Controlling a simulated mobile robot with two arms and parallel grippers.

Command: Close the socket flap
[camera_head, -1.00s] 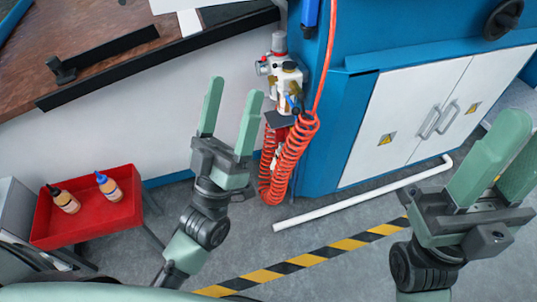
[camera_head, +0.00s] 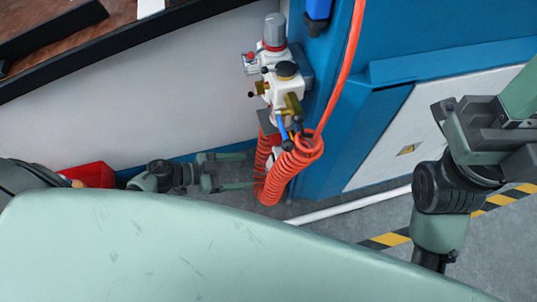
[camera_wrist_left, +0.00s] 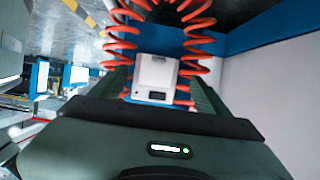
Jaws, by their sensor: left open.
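A small white box (camera_wrist_left: 155,72), likely the socket, shows in the left wrist view straight ahead between my fingers, framed by red coils. A blue part sits under it. I cannot tell how its flap stands. In the head view the box is mostly hidden behind the coiled hose, with a bit of white (camera_head: 274,157) showing. My left gripper (camera_head: 250,171) is open, low beside the coil, its fingers pointing right at it. I cannot tell whether it touches anything.
The red coiled hose (camera_head: 285,175) hangs below the white valve unit (camera_head: 283,85) on the blue machine (camera_head: 400,45). A white pipe (camera_head: 345,207) lies on the floor. A red tray (camera_head: 92,175) is at the left. My pale green arm link covers the lower picture.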

